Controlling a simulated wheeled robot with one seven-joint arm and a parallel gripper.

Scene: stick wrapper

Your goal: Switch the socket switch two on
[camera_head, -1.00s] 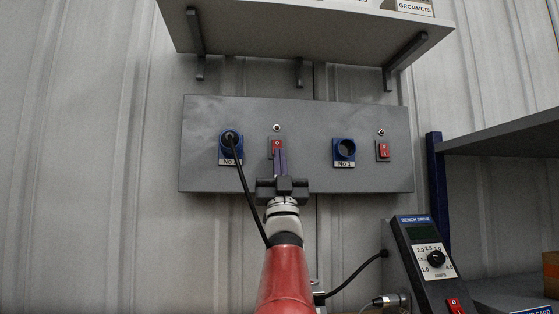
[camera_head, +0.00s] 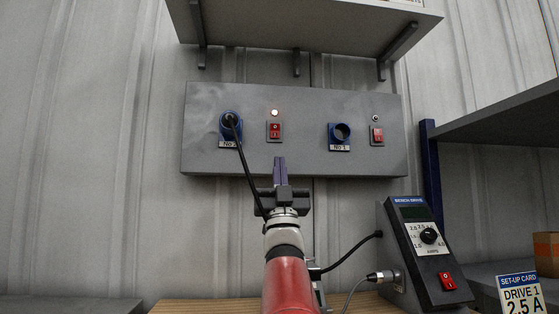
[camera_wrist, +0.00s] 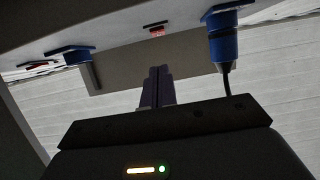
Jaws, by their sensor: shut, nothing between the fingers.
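The grey socket panel (camera_head: 200,100) is on the wall. Its left blue socket (camera_head: 231,126) holds a plug with a black cable, and its label, partly covered by the cable, seems to read No 2. Beside that socket is a red rocker switch (camera_head: 275,131), with a lamp (camera_head: 275,112) above it that looks bright. The right socket (camera_head: 340,133), labelled No 1, is empty. Its red switch (camera_head: 377,135) has a darker lamp (camera_head: 375,118) above. My gripper (camera_head: 280,160) is shut and empty, below the left switch and apart from it. In the wrist view the closed fingers (camera_wrist: 157,85) point toward the panel.
A shelf (camera_head: 300,30) juts out above the panel. A bench drive box (camera_head: 425,250) with a dial and red switch stands at lower right, cabled. A set-up card (camera_head: 521,294) reads DRIVE 1, 2.5 A. A side shelf (camera_head: 500,120) is at right.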

